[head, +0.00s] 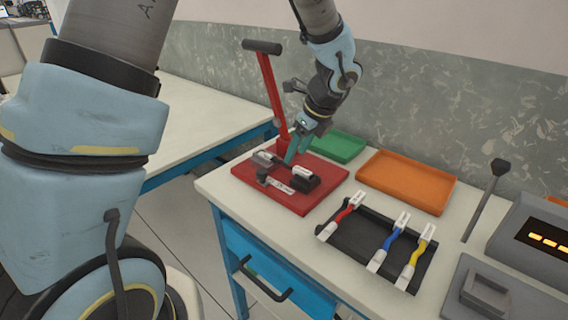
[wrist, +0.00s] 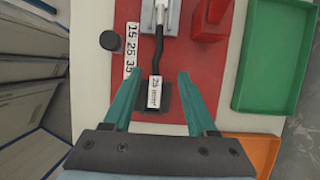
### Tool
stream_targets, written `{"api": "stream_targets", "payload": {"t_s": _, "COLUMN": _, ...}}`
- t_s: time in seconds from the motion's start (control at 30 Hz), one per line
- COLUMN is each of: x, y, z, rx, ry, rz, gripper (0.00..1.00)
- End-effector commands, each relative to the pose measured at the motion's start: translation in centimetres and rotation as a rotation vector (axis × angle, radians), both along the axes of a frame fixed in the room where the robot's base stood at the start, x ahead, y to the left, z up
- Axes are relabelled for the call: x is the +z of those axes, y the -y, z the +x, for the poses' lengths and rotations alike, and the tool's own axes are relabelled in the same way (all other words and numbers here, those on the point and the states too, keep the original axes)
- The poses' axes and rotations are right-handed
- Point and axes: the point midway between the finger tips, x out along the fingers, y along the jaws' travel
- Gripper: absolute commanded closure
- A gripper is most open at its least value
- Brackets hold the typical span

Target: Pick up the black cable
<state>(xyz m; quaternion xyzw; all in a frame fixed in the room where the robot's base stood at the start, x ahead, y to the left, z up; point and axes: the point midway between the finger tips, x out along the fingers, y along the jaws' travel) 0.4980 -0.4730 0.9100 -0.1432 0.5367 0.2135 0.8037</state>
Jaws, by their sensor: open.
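The black cable (wrist: 159,48) lies over the red press base (wrist: 185,60), running between a pale metal clamp (wrist: 172,15) and a dark block (wrist: 145,103). Its near end has a white label (wrist: 154,90) reading about 25 mm². In the head view the label (head: 303,170) shows on the dark block, while the cable itself is mostly hidden by my fingers. My gripper (wrist: 155,78) is open, with one teal finger on each side of the cable's labelled end. Nothing is held. My gripper (head: 294,157) is over the red base in the head view; whether it touches the cable is unclear.
A red lever (head: 270,90) rises at the base's back left. A green tray (head: 340,147) and an orange tray (head: 408,179) stand behind. A black rack (head: 360,237) holds red, blue and yellow cables. A black knob (wrist: 110,40) and number strip (wrist: 131,45) are beside the cable.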

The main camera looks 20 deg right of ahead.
Motion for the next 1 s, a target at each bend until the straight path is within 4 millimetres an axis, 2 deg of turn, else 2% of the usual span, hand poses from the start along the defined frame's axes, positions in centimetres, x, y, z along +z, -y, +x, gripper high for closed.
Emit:
{"api": "stream_targets", "payload": {"t_s": 0.1, "x": -1.6, "y": -0.9, "z": 0.4, "rx": 0.0, "ry": -0.003, "rz": 0.005, "gripper": 0.43}}
{"api": "stream_targets", "payload": {"t_s": 0.23, "x": -3.1, "y": -1.1, "z": 1.0, "rx": 0.0, "ry": -0.002, "rz": 0.003, "gripper": 0.43}}
{"api": "stream_targets", "payload": {"t_s": 0.53, "x": -3.6, "y": -1.2, "z": 1.1, "rx": 0.001, "ry": 0.0, "rz": 0.0, "gripper": 0.43}}
{"api": "stream_targets", "payload": {"t_s": 1.0, "x": -3.5, "y": -1.2, "z": 1.1, "rx": 0.0, "ry": 0.0, "rz": 0.001, "gripper": 0.94}}
